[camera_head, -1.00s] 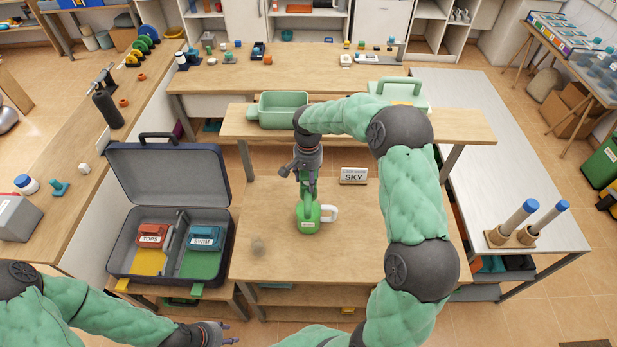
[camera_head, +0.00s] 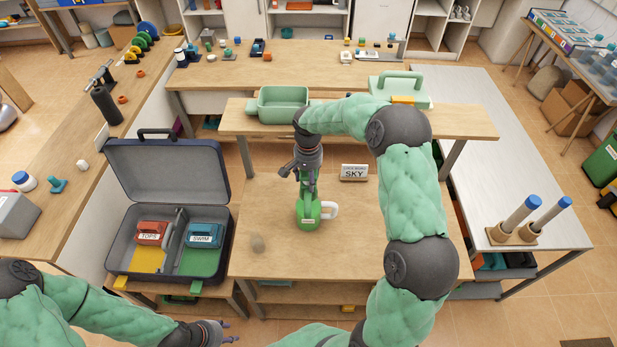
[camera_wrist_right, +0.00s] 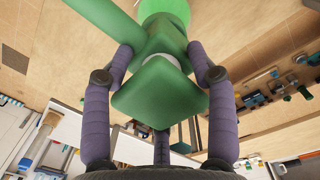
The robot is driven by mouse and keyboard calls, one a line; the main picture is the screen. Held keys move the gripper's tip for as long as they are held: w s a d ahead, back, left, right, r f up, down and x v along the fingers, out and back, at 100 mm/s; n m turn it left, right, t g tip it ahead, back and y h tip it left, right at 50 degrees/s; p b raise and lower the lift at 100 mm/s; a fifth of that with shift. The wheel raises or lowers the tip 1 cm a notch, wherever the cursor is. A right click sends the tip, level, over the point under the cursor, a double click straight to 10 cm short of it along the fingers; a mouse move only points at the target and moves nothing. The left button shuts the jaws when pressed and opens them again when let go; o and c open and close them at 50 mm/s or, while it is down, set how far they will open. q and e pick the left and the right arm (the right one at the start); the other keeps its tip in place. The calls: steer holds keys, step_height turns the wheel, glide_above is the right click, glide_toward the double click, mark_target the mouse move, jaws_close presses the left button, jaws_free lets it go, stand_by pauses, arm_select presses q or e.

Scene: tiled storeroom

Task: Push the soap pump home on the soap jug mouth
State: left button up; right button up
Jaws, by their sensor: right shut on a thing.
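The green soap jug (camera_head: 308,221) with a white handle stands upright on the near table in the head view. My right gripper (camera_head: 308,183) points down just above it. In the right wrist view, this gripper (camera_wrist_right: 163,75) is shut on the green soap pump (camera_wrist_right: 158,92), one purple finger on each side. The pump is over the jug's mouth; the fingers hide the joint in the head view, so I cannot tell how far in it sits. My left gripper (camera_head: 222,334) is low at the bottom edge, away from the jug; its jaw opening is unclear.
An open suitcase (camera_head: 167,172) stands left of the jug. A SKY sign (camera_head: 354,172) stands behind it to the right. A raised shelf (camera_head: 340,118) with a green tray (camera_head: 283,103) crosses the back. The table front is mostly clear.

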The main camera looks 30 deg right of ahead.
steer(key=shift+f, duration=0.2)
steer(key=o, duration=1.6)
steer(key=r, duration=1.2)
steer(key=shift+w, duration=0.25)
steer(key=shift+d, duration=0.1)
